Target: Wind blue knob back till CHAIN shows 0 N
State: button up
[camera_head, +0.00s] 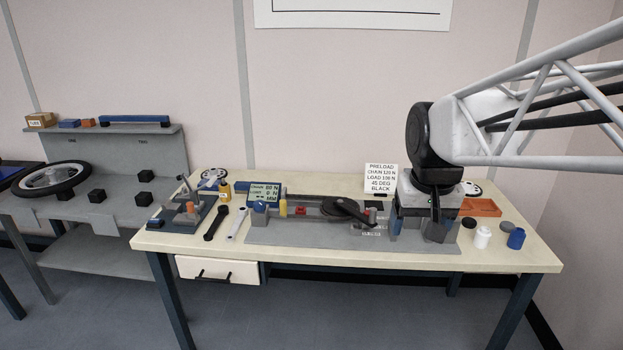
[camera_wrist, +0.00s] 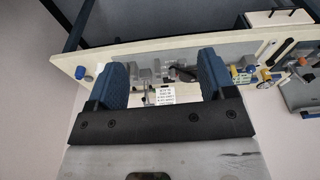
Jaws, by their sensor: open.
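The blue knob (camera_head: 260,207) sits at the left end of the grey test fixture (camera_head: 300,233), just below the small display (camera_head: 265,192). The display's CHAIN line seems to read about 80 N, its last digits blurred; the line below seems to read 0 N. My gripper (camera_head: 422,234) points down near the fixture's right end, well right of the knob. In the wrist view my gripper (camera_wrist: 163,78) has its two blue-padded fingers wide apart with nothing held between them. I cannot pick out the knob surely in the wrist view.
A white card (camera_head: 381,177) stands behind. Wrenches (camera_head: 215,223) lie left of the fixture. An orange tray (camera_head: 480,207) and small containers (camera_head: 481,237) are at right.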

jog(key=w+a+r, duration=0.1)
jog(key=w+a, duration=0.3)
jog(key=w, duration=0.5)
jog(key=w+a, duration=0.4)
jog(key=w, duration=0.5)
jog(key=n+g, duration=0.2)
jog(key=n, duration=0.1)
send_over(259, 203)
jog(key=f, duration=2.3)
jog(key=shift+d, duration=0.25)
jog(key=shift+w+a+f, duration=0.1)
jog(key=shift+a+f, duration=0.1)
jog(key=shift+a, duration=0.1)
jog(key=shift+f, duration=0.1)
jog(key=shift+f, duration=3.75)
jog(key=c, duration=0.9)
